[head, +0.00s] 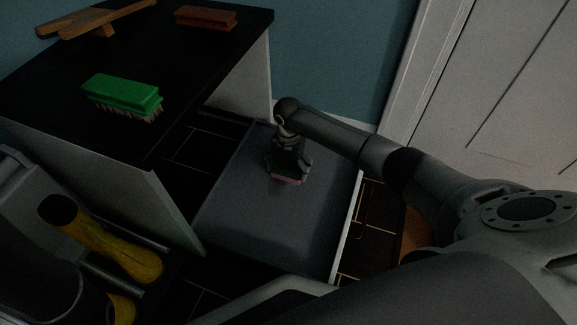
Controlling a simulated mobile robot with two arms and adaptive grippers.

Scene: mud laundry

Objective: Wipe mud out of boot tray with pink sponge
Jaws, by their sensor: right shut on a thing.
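The boot tray (240,235) is a dark grey, shallow tray in the middle of the head view, with a light edge along its right side. My right gripper (287,177) points down over the tray and is shut on the pink sponge (286,181). Only a thin pink strip of the sponge shows below the fingers. The sponge looks at or close to the tray floor; contact is hard to tell. The picture is dark, and I cannot make out clear mud on the tray. My left gripper is not in view.
A black-topped bench (60,85) on the left holds a green brush (122,92), a reddish-brown brush (206,17) and a wooden piece (95,20). Yellow boots (130,258) are at the lower left. A white door (510,90) stands at the right.

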